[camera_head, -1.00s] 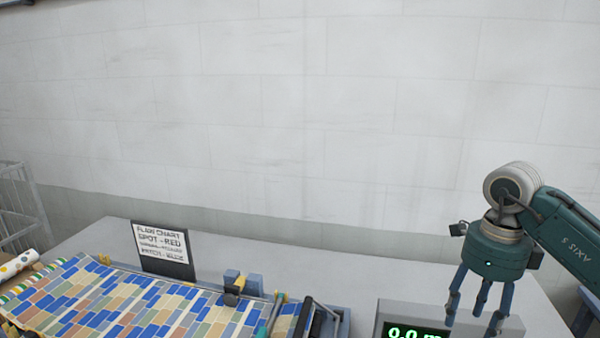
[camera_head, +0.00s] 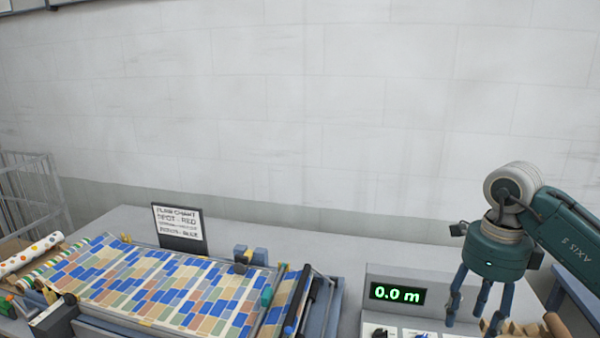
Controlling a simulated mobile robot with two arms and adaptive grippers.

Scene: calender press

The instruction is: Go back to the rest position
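My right gripper (camera_head: 476,300) hangs fingers-down at the right of the head view, in front of the grey control box. Its blue fingers are spread apart with nothing seen between them, so it looks open. The dark green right arm comes in from the right edge. My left gripper and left arm are not in view.
A patterned sheet (camera_head: 165,285) lies on the press at left. A flaw chart sign (camera_head: 179,228) is behind. The display (camera_head: 397,293) reads 0.0 m. A wire cage (camera_head: 35,190) stands far left. The wall behind is bare.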

